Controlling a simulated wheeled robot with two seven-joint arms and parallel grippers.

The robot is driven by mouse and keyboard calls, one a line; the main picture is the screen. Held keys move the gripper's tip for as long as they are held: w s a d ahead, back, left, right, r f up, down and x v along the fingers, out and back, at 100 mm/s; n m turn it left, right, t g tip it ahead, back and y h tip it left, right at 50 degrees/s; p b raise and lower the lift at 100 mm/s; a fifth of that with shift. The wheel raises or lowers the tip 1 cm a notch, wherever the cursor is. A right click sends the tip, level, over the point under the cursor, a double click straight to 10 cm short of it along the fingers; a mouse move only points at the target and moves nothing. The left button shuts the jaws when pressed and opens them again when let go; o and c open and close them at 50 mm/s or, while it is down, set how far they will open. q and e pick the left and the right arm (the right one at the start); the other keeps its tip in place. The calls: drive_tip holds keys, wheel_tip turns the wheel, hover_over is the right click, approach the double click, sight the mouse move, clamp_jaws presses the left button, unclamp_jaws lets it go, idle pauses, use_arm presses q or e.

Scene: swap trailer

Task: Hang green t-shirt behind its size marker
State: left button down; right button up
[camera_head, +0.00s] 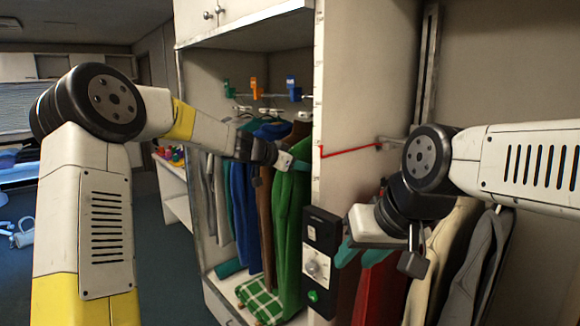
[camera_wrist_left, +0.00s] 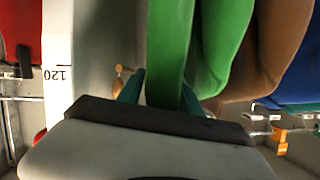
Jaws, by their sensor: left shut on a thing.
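The green t-shirt (camera_head: 291,225) hangs lengthwise at the right end of the garments in the open wardrobe. My left gripper (camera_head: 290,163) is shut on its upper part. In the left wrist view, the green t-shirt (camera_wrist_left: 170,45) passes between the two teal fingertips (camera_wrist_left: 160,92). Green (camera_head: 229,88), orange (camera_head: 256,89) and blue (camera_head: 293,88) size markers sit along the rail. The orange marker also shows in the left wrist view (camera_wrist_left: 280,138). My right gripper (camera_head: 361,256) is at the red garment beyond the wardrobe's side panel, its teal fingertips apart.
Brown (camera_head: 264,215) and blue (camera_head: 240,200) garments hang close left of the green one. The wardrobe's upright panel (camera_head: 363,90) stands between my grippers. A black control box (camera_head: 321,255) is on its front edge. A green checked cloth (camera_head: 262,300) lies below.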

sight(309, 161)
use_arm(q)
drive_tip(key=shift+w+d, duration=0.65)
drive_tip(key=shift+d, duration=0.25)
drive_tip(key=shift+w+d, duration=0.6)
drive_tip(key=shift+d, duration=0.25)
drive_tip(key=shift+w+d+f, duration=0.2)
drive_tip(key=shift+d+f, duration=0.05)
drive_tip(key=shift+f, duration=0.25)
drive_tip(key=shift+w+d+f, duration=0.2)
drive_tip(key=shift+d+f, duration=0.05)
drive_tip(key=shift+f, duration=0.25)
